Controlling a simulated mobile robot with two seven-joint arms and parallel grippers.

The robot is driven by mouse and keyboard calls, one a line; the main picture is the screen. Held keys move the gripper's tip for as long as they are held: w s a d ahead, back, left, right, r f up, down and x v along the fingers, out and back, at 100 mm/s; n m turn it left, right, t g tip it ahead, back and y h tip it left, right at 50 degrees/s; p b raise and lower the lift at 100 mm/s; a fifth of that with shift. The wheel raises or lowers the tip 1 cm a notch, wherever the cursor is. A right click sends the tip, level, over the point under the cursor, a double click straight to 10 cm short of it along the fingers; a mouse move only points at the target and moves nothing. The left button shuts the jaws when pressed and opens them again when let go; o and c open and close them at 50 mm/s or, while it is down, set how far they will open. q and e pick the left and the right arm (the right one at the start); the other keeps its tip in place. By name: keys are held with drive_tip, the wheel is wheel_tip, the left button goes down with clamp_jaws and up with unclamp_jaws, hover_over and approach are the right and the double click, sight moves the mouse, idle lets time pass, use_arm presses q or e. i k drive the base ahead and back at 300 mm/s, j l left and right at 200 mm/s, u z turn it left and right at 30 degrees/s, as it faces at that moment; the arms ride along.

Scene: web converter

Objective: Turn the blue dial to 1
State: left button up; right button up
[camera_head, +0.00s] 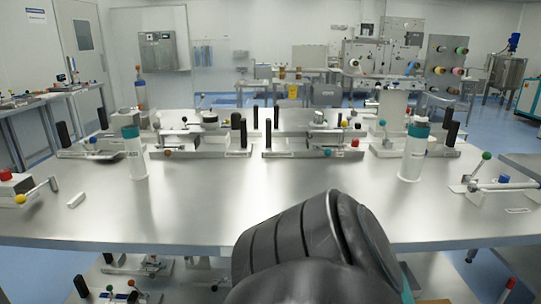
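A small blue knob (504,179), which may be the blue dial, sits on a low pale device (495,186) at the right end of the metal table. It is too small for me to read any number or pointer. Neither of my grippers shows in the head view. A large dark grey part of my own arm (300,245) fills the bottom centre and hides the table's front edge there. Nothing is seen touching the blue knob.
The steel table (250,205) is bare across its front middle. Two white bottles with teal bands (133,158) (412,160) stand on it. A lever with a green ball (486,156) rises beside the blue knob. Several fixtures with black posts (205,145) line the back.

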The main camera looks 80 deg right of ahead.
sight(503, 178)
drive_tip(key=z, duration=4.1)
drive_tip(key=i+l+u, duration=0.1)
drive_tip(key=u, duration=0.8)
drive_tip(key=i+l+u, duration=0.1)
drive_tip(key=l+u, duration=1)
drive_tip(key=l, duration=1.5)
